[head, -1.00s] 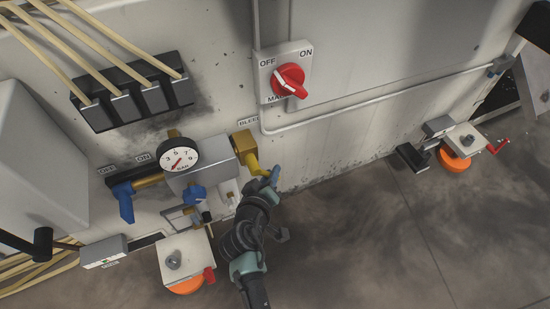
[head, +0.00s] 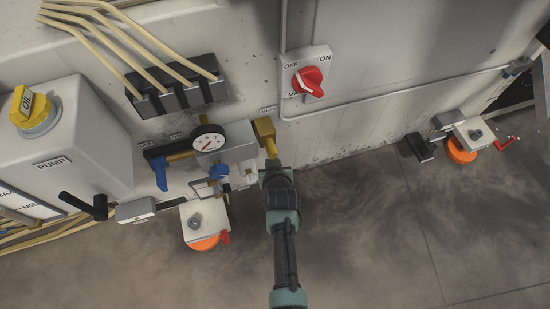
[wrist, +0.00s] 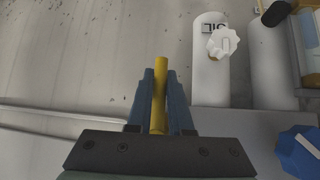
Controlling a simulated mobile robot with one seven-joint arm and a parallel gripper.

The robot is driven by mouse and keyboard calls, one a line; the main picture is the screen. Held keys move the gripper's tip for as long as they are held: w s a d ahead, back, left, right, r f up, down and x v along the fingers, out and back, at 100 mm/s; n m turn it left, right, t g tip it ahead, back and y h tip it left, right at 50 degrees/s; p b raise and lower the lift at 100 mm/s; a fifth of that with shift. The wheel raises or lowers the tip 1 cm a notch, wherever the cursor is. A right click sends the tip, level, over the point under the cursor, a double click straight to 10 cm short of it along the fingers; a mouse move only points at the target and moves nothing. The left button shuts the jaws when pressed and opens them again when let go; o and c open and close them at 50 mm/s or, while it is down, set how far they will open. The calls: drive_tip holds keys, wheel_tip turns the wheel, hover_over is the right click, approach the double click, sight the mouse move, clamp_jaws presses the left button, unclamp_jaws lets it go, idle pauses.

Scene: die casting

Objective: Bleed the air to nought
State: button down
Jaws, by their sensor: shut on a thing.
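The yellow bleed valve (head: 265,128) sits on the right end of the grey air block, under a partly hidden BLEED label. Its yellow lever (head: 271,148) points down, towards my gripper (head: 273,164). In the wrist view the lever (wrist: 159,92) stands between the two blue fingers of my gripper (wrist: 160,100), which is shut on it. The round air gauge (head: 209,142) has a white dial with a red needle; its reading is too small to tell. A blue lever (head: 160,173) hangs down at the left of the air block, by the OFF and ON labels.
A red OFF/ON switch (head: 308,80) is on the wall above right. A blue knob (head: 219,172) is below the gauge. The pump tank (head: 70,140) stands left. An orange-based clamp block (head: 198,222) lies below.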

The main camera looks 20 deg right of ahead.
drive_tip(key=shift+a, duration=0.1)
idle(0.4)
drive_tip(key=c, duration=0.8)
unclamp_jaws()
drive_tip(key=shift+c, duration=0.2)
drive_tip(key=p+v, duration=0.6)
drive_tip(key=v, duration=0.7)
drive_tip(key=shift+p, duration=0.3)
